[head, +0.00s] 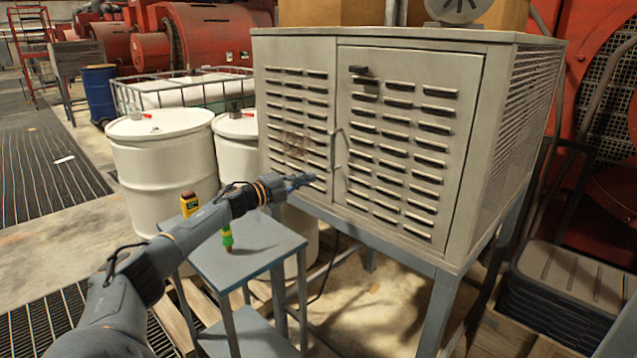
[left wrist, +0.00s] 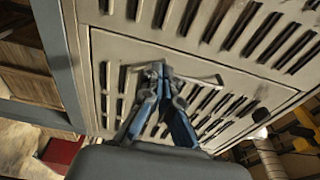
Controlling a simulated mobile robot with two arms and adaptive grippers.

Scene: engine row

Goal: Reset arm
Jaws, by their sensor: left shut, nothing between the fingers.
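My left arm reaches in from the lower left, and my left gripper (head: 301,181) is at the front of a grey louvred metal cabinet (head: 411,60). The gripper is shut and holds nothing. It is near the lower part of the left door, left of the long door handle (head: 337,150). In the left wrist view the closed fingers (left wrist: 157,72) point at the louvred front (left wrist: 110,45). I cannot tell whether the fingertips touch it. My right gripper is not in view.
A small blue-grey table (head: 262,262) stands below my left arm, with a green and yellow object (head: 227,238) on it. A yellow device (head: 189,204) is partly behind the arm. White drums (head: 165,165) stand behind. Stacked black crates (head: 565,290) are at the right.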

